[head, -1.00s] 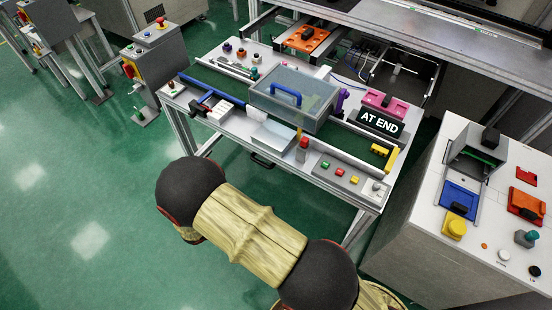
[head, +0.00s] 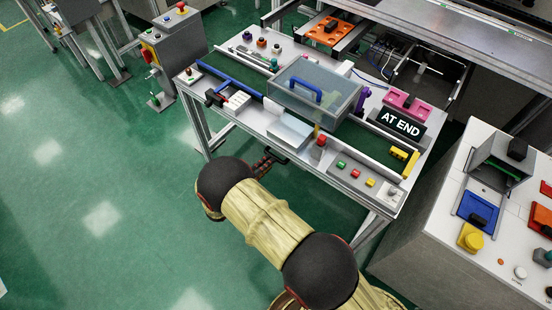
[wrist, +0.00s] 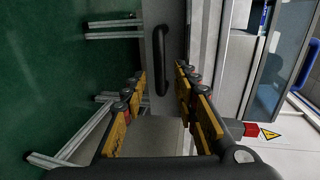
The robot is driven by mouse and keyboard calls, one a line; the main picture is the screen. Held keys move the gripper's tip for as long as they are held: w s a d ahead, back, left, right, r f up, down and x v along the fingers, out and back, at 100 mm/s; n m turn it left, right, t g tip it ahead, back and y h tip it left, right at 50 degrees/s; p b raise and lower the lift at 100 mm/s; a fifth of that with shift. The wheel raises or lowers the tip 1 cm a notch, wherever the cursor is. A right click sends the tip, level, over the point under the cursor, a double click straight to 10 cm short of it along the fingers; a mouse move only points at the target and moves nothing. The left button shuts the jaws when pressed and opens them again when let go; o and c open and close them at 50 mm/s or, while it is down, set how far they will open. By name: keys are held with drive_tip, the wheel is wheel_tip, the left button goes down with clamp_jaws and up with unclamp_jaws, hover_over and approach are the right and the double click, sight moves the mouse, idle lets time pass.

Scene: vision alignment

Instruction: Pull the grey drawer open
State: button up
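The grey drawer front (wrist: 172,20) shows in the wrist view as an upright grey strip. Its black bar handle (wrist: 160,60) runs along it, ahead of my gripper. My gripper (wrist: 161,72) is open, with one finger on each side of the handle's line. The gap between the fingers holds nothing that I can see gripped, and I cannot tell whether the handle's near end lies between the fingertips. In the head view my gripper (head: 265,164) is low at the table's front edge, below the white top. The drawer is mostly hidden there under the table.
The workbench (head: 250,113) carries a clear box with a blue handle (head: 305,91), an "AT END" sign (head: 400,124) and several buttons. A grey cabinet (head: 430,235) stands at the right. Green floor (head: 80,170) is open at the left.

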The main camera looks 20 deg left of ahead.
sight(275, 157)
drive_tip(key=b+x, duration=0.1)
drive_tip(key=x, duration=0.4)
drive_tip(key=shift+w+d, duration=0.15)
drive_tip(key=shift+w, duration=0.2)
drive_tip(key=shift+c, duration=1.4)
clamp_jaws()
drive_tip(key=shift+f, duration=0.1)
